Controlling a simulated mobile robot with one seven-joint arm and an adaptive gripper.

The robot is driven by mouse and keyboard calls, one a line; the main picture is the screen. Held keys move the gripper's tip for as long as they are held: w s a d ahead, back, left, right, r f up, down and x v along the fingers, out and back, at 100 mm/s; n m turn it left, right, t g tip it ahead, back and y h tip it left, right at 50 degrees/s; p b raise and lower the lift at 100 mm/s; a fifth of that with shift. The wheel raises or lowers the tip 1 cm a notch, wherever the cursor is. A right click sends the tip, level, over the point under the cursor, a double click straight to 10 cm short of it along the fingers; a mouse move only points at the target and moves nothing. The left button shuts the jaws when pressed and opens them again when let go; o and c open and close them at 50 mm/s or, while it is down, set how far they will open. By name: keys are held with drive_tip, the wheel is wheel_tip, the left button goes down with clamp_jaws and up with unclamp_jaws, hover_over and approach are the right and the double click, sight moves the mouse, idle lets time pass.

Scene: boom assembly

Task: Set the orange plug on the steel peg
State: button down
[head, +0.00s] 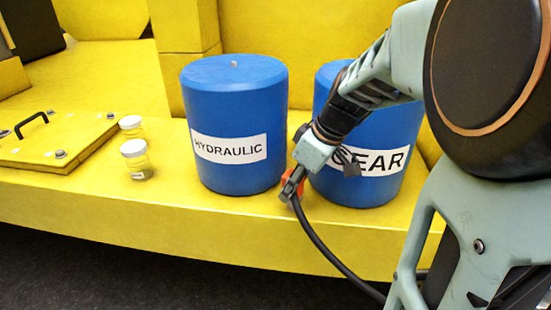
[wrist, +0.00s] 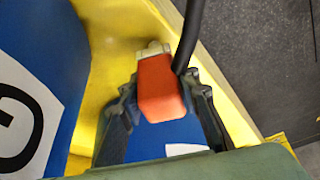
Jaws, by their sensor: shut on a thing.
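The orange plug (wrist: 160,88) is a block between the fingers of my gripper (wrist: 161,95), which is shut on it. A pale piece (wrist: 153,50) shows just beyond the plug; I cannot tell whether it is part of it. In the head view the plug (head: 288,189) is a small orange-red patch beside my gripper (head: 296,180), low in front of the gap between the two blue drums. A short pale peg (head: 234,64) stands on top of the HYDRAULIC drum. I cannot tell whether it is the steel peg. The plug is well below and right of it.
The HYDRAULIC drum (head: 232,120) and GEAR drum (head: 362,190) stand on a yellow ledge (head: 215,225). A black cable (head: 325,250) runs from beside the plug toward lower right. Two small jars (head: 136,160) and a handled hatch plate (head: 70,142) lie left. My arm partly covers the GEAR drum.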

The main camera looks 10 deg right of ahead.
sight(301, 183)
drive_tip(key=shift+f+b, duration=1.5)
drive_tip(key=shift+b, duration=0.65)
idle(1.7)
drive_tip(key=c, duration=1.4)
unclamp_jaws()
drive_tip(key=v, duration=0.7)
drive_tip(key=shift+s+d+r, duration=0.1)
drive_tip(key=shift+r, duration=0.1)
drive_tip(key=shift+f, duration=0.1)
